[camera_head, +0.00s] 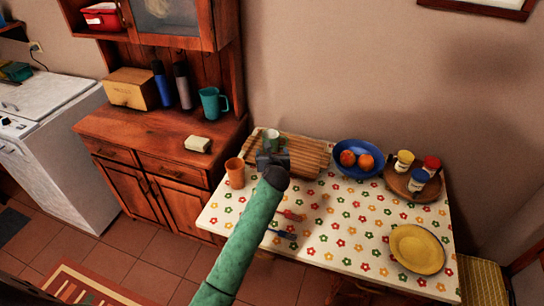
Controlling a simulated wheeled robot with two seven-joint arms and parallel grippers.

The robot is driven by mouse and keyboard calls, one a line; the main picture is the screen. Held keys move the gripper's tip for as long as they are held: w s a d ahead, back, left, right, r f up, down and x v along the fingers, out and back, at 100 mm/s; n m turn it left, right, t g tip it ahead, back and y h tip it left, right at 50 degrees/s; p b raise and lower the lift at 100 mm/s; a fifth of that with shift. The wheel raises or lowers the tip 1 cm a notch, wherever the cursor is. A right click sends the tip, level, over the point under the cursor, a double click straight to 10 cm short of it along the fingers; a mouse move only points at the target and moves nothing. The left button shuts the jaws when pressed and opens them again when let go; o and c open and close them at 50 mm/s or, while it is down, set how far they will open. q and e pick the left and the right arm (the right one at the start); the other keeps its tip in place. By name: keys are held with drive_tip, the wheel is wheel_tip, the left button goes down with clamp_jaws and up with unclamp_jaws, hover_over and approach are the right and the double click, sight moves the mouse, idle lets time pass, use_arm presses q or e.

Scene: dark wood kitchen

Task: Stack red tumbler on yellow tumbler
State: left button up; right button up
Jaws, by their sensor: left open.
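An orange tumbler (235,172) stands upright at the left end of the table; it may be the task's yellow tumbler. I cannot make out a clearly red tumbler; one could be hidden behind my gripper or arm. My left gripper (271,158) is open over the left part of the table, right of the orange tumbler and apart from it. A small green and white cup (272,137) shows just behind the gripper. My right gripper is not in view.
A striped wooden board (304,157) lies behind the gripper. A blue bowl (345,172) with fruit, a round wooden tray (401,188) with yellow, red and blue topped jars and a yellow plate (417,250) are to the right. Red (290,215) and blue (284,235) cutlery lie beside my arm.

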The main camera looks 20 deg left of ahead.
use_arm(q)
drive_tip(key=b+v, duration=0.2)
drive_tip(key=v, duration=1)
drive_tip(key=shift+b, duration=0.35)
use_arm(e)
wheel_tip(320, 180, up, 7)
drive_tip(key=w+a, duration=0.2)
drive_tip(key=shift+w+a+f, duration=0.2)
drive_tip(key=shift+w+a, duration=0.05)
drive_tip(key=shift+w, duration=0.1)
use_arm(q)
drive_tip(key=shift+r, duration=0.1)
